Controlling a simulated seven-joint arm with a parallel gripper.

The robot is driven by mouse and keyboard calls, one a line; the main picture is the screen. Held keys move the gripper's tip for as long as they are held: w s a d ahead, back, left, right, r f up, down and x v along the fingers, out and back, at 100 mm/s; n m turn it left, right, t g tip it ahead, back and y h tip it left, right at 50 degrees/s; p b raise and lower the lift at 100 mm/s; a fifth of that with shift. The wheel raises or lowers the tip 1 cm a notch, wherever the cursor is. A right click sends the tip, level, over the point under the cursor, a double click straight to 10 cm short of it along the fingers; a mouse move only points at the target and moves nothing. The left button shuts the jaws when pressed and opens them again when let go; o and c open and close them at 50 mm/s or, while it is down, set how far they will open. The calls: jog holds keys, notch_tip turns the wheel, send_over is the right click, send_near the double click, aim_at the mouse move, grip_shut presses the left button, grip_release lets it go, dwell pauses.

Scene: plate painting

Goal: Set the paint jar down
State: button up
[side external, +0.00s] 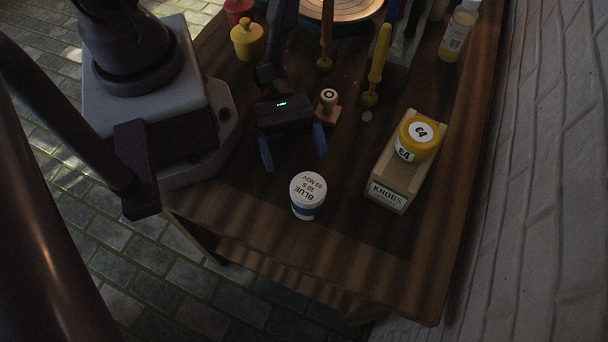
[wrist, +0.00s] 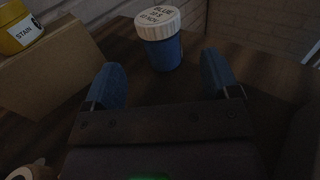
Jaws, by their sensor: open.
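The paint jar (side external: 308,195) has a white lid marked "BLUE" and a blue body. It stands upright on the wooden table near the front edge in the side external view. The jar also shows in the wrist view (wrist: 160,42), ahead of the fingers and apart from them. My gripper (side external: 294,150) is open and empty, its blue fingers spread wide. It is behind the jar in the side external view, with a gap between them. In the wrist view my gripper (wrist: 163,80) has bare table between its fingertips.
A wooden box marked "KNOBS" (side external: 388,193) stands to the jar's right, with a yellow jar (side external: 418,139) on it. A wooden stamp (side external: 328,104) and a yellow-handled tool (side external: 378,60) stand behind. A bottle (side external: 459,30) is at the back right. The table's front edge is close to the jar.

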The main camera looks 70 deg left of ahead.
notch_tip(320, 180, up, 8)
jog(key=shift+d, duration=0.15)
jog(key=w+a+r+m+g+y, duration=0.1)
jog(key=a+r+m+y, duration=0.8)
jog(key=r+m+y, duration=0.2)
jog(key=shift+w+r+m+y, duration=0.15)
jog(key=shift+w+m+y, duration=0.25)
jog(key=shift+m+y, duration=0.6)
jog(key=shift+o, duration=0.4)
jog(key=a+r+m+t+y, duration=0.4)
jog(key=r+t, duration=0.4)
jog(key=r, duration=0.5)
jog(key=shift+a+y, duration=0.5)
jog(key=shift+a, duration=0.35)
jog(key=shift+s+r, duration=0.1)
